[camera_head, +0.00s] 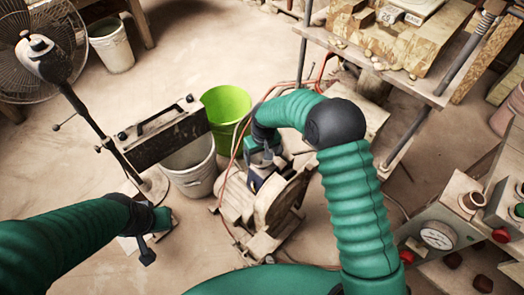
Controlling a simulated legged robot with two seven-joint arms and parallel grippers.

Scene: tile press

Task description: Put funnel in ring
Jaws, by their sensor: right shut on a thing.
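My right gripper (264,172) reaches down over the wooden and metal machine (278,205) in the middle of the camera_head view. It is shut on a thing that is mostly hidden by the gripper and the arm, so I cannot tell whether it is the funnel. I cannot make out a ring for certain; the machine's top is partly covered by my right arm. My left gripper (147,250) is low on the left, above the floor and apart from the machine. Its fingers are dark and small, and their opening is unclear.
A green bucket (226,104) and a white bucket (191,168) stand left of the machine. A fan (36,50) on a stand is at far left. A shelf (420,82) is at upper right; a control box with a gauge (437,236) is at lower right. Hoses surround the machine.

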